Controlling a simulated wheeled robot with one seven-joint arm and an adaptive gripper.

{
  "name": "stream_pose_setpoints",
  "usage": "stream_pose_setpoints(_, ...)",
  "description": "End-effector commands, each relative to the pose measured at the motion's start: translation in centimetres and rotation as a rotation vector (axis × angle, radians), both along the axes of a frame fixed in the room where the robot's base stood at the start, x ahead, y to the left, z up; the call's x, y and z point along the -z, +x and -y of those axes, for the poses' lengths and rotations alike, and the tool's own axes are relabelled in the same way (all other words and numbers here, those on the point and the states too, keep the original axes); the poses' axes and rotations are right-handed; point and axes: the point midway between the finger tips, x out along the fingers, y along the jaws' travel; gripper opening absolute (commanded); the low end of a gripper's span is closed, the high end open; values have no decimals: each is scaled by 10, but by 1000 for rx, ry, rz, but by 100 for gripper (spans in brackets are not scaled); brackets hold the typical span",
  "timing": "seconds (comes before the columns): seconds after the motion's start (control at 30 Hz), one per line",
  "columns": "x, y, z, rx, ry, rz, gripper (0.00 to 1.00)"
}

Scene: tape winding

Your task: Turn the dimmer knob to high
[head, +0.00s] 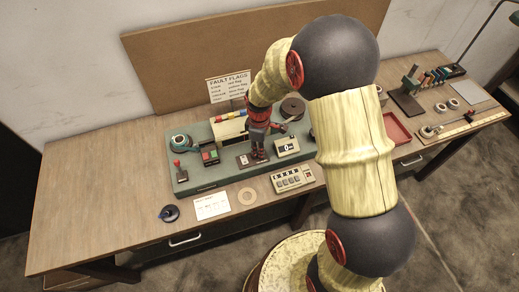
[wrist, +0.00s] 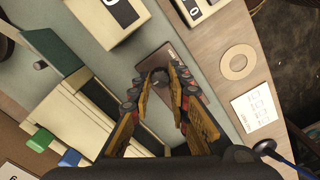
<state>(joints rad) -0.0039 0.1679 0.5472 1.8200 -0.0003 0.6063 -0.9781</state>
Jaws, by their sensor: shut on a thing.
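My gripper (wrist: 158,82) points down over the green panel (wrist: 110,90), its two yellow-and-black fingers closed around the small dark dimmer knob (wrist: 158,75). The knob sits on a dark brown plate (wrist: 181,58), seen partly between and beyond the fingertips in the wrist view. In the head view my gripper (head: 258,153) stands over the plate (head: 244,161), and its fingers hide the knob. The knob's pointer and any setting marks cannot be made out.
On the green panel, a cream counter box (head: 286,147) stands close right of my gripper and a red-and-green switch block (head: 210,155) to the left. A button box (head: 292,178) and a tan ring (head: 247,196) lie in front.

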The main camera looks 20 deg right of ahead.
Motion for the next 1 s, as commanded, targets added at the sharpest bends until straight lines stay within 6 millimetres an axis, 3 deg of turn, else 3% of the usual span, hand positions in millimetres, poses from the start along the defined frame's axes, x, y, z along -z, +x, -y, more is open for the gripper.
stream_pose_setpoints(0.13, 0, 0, 0, 0, 0, 0, 0)
stream_pose_setpoints(0.57, 0, 0, 0, 42, 1, -1, 0)
stream_pose_setpoints(1.0, -1, 0, 0, 364, 1, -1, 0)
